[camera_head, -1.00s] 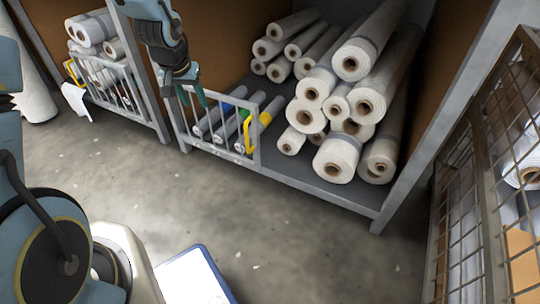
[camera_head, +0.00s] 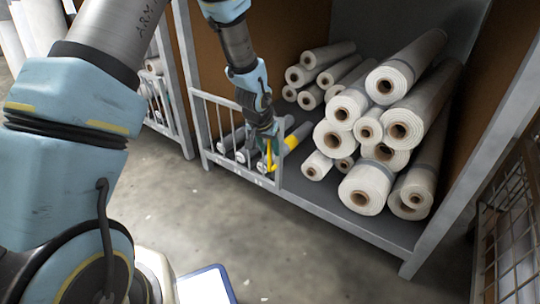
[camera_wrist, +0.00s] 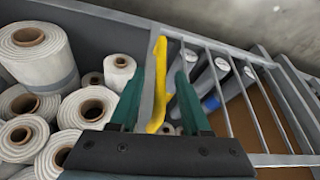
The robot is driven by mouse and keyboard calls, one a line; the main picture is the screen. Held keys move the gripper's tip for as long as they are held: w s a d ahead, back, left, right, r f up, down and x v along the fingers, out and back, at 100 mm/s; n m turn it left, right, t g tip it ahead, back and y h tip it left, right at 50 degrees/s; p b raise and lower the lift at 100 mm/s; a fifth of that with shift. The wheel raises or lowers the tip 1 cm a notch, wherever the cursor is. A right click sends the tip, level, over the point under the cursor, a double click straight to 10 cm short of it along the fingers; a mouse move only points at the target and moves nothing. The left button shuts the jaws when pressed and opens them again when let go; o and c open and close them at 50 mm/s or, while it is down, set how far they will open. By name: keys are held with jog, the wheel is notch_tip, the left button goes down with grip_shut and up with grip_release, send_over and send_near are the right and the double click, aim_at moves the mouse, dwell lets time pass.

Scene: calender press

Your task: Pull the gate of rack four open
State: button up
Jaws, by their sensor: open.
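The grey barred gate (camera_head: 213,152) stands along the front left of the rack, in line with the rack's front edge. Its yellow handle (camera_head: 270,155) is at the gate's right end, partly hidden by my gripper (camera_head: 266,138). In the wrist view, the yellow handle (camera_wrist: 157,84) lies between the two green fingers of my gripper (camera_wrist: 160,76). The fingers are open, one on each side of the handle, with gaps visible. The gate's bars (camera_wrist: 235,48) run off to the right in that view. Whether a finger touches the handle, I cannot tell.
White rolls (camera_head: 370,130) are stacked in the rack right of the gate. Thin rolls (camera_head: 292,138) lie behind the bars. A mesh cage (camera_head: 505,240) stands at the right. The concrete floor (camera_head: 260,230) in front of the gate is clear.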

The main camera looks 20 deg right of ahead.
jog(key=shift+x, duration=0.8)
jog(key=shift+c, duration=0.2)
grip_shut()
dwell(0.8)
